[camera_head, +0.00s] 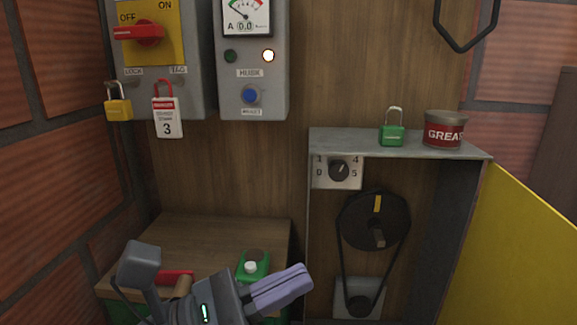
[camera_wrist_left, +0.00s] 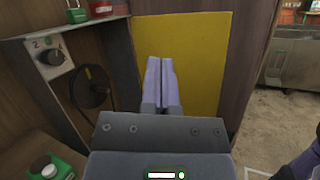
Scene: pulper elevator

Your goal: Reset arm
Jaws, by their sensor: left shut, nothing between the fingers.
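My left gripper (camera_head: 297,281) is low in the middle of the head view, in front of the open cabinet and near the wooden shelf. Its two lavender fingers lie together with nothing between them. In the left wrist view the closed fingers (camera_wrist_left: 161,72) point forward, with the yellow door (camera_wrist_left: 205,55) behind them. A lavender and dark part at the lower right edge of that view looks like part of my right gripper (camera_wrist_left: 303,165); its fingertips are not clear.
The cabinet (camera_head: 318,225) holds a dial (camera_head: 339,171) and a belt pulley (camera_head: 374,220). A green padlock (camera_head: 392,135) and grease tin (camera_head: 445,130) stand on top. A switch box with red handle (camera_head: 138,34) hangs upper left.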

